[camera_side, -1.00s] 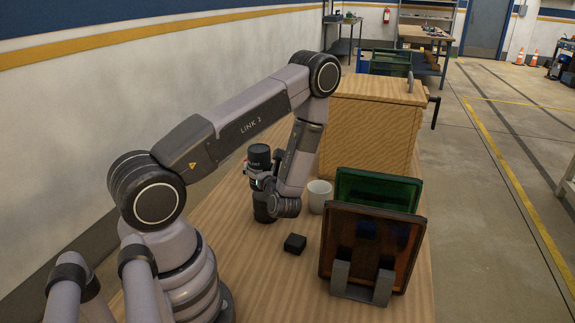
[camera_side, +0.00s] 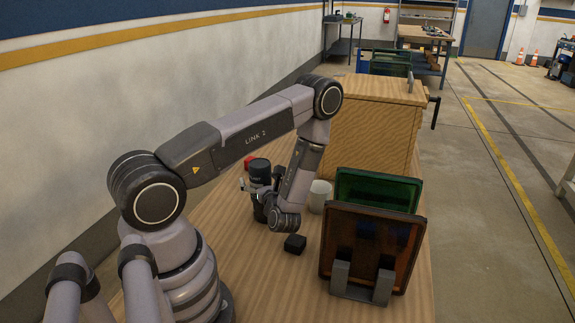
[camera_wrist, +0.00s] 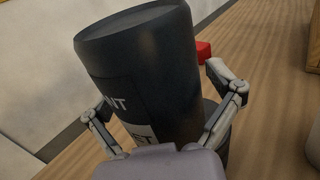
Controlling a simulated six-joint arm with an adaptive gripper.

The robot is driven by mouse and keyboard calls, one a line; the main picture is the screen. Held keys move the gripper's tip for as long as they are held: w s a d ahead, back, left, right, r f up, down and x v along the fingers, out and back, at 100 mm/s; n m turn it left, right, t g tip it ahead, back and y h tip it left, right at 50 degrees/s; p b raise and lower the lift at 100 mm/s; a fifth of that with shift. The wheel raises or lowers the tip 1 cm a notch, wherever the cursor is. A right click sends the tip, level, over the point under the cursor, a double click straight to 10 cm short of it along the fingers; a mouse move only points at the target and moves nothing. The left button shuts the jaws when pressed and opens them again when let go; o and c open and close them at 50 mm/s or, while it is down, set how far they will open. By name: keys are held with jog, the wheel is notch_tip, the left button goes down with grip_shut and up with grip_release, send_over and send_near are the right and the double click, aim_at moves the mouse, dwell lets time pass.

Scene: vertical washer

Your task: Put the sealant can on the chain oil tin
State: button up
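The sealant can (camera_wrist: 140,70) is dark with white lettering and fills the middle of the wrist view. In the side view the sealant can (camera_side: 259,170) looks upright on top of a dark tin (camera_side: 259,211), which I take as the chain oil tin. Part of that tin (camera_wrist: 212,113) shows below the can in the wrist view. My gripper (camera_wrist: 150,92) is open, with one finger on each side of the can and a visible gap at the right finger. My gripper (camera_side: 261,181) is at the can's lower part in the side view. The contact between can and tin is mostly hidden.
A red object (camera_side: 249,161) stands close behind the stack. A white cup (camera_side: 319,196) and a small black block (camera_side: 295,243) are to the right. A rack (camera_side: 361,281) holds amber and green panels. A wooden cabinet (camera_side: 370,130) stands behind.

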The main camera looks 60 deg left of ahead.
aim_at(260, 164)
jog(key=shift+d+r, duration=0.1)
jog(key=shift+d, duration=0.05)
jog(key=d, duration=0.2)
jog(key=shift+d, duration=0.3)
notch_tip(260, 164, up, 7)
jog(key=shift+s+f, duration=0.1)
jog(key=shift+f, duration=0.1)
jog(key=s+d+r+n+g+h, duration=0.2)
jog(key=s+r+n+g+h, duration=0.15)
jog(key=r+n, duration=0.3)
jog(key=s+d+r+n+g+h, duration=0.2)
jog(key=s+r+n+g, duration=0.25)
jog(key=r+n, duration=0.2)
jog(key=s+d+r+n+t+h, duration=0.2)
jog(key=d+t+h, duration=0.4)
jog(key=d, duration=0.3)
jog(key=s+d+r+n+t+h, duration=0.2)
jog(key=d+r+n+t+h, duration=0.2)
jog(key=d, duration=0.5)
notch_tip(260, 164, up, 4)
jog(key=shift+d+f+t+h, duration=0.2)
jog(key=shift+d+t+h, duration=0.1)
jog(key=shift+t+h, duration=0.85)
